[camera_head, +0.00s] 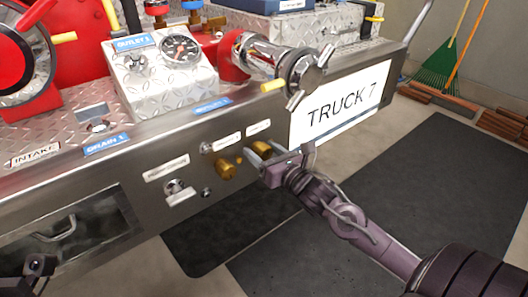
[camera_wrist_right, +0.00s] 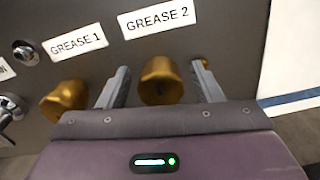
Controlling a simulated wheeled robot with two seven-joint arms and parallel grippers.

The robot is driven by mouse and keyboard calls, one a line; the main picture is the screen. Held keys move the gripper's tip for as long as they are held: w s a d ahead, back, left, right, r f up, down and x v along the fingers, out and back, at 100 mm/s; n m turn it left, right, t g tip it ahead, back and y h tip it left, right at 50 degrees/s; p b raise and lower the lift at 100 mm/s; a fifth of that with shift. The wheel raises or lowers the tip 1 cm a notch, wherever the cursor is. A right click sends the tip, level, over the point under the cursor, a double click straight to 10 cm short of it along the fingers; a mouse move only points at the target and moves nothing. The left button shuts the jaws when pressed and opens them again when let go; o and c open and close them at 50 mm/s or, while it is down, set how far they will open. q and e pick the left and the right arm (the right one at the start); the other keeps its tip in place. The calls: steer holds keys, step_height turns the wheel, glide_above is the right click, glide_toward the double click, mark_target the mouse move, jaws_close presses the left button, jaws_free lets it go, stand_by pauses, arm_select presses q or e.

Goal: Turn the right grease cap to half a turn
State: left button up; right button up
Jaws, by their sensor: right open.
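The right grease cap (camera_head: 262,148) is a brass knob on the steel bumper panel. In the right wrist view, this cap (camera_wrist_right: 160,82) sits below the GREASE 2 label (camera_wrist_right: 156,18). My right gripper (camera_head: 259,151) is open at the panel, with one finger on each side of the cap. In the wrist view, gaps show between the cap and both fingers (camera_wrist_right: 160,70). The left grease cap (camera_wrist_right: 66,98), under GREASE 1, is outside the fingers; it also shows in the head view (camera_head: 226,169). What seems to be my left gripper (camera_head: 38,268) is partly cut off at lower left.
A TRUCK 7 plate (camera_head: 338,103) is right of the caps. A silver outlet with a handled cap (camera_head: 298,72) juts out above. A small switch (camera_head: 178,187) is lower left of the caps. Dark mats (camera_head: 420,190) lie on the floor at right.

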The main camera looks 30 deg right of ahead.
steer(key=shift+c, duration=0.2)
steer(key=c, duration=1)
steer(key=shift+o, duration=0.2)
